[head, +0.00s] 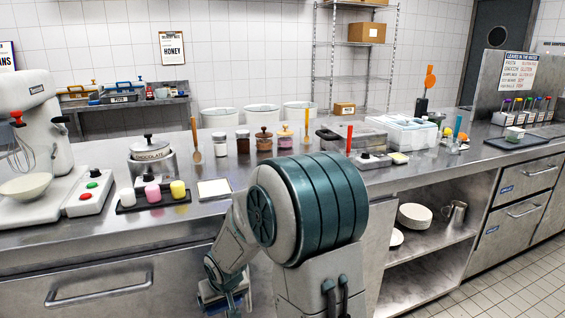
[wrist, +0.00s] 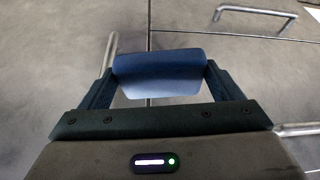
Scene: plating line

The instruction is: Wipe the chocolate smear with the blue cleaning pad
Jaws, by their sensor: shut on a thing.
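The blue cleaning pad (wrist: 157,66) is held between the two fingers of my gripper (wrist: 157,82) in the wrist view. The gripper is shut on it, with a finger at each end of the pad. In the head view my gripper (head: 225,298) hangs low in front of the counter, below the worktop edge, partly cut off by the bottom of the picture. I cannot make out a chocolate smear in either view; my arm hides part of the worktop.
The steel counter (head: 100,236) carries a mixer (head: 40,130), a chocolate pot (head: 152,160), a tray of coloured cups (head: 150,203) and several jars (head: 265,140). Drawer fronts with bar handles (wrist: 255,10) are close to my gripper. Open shelves (head: 425,262) with plates are right of my arm.

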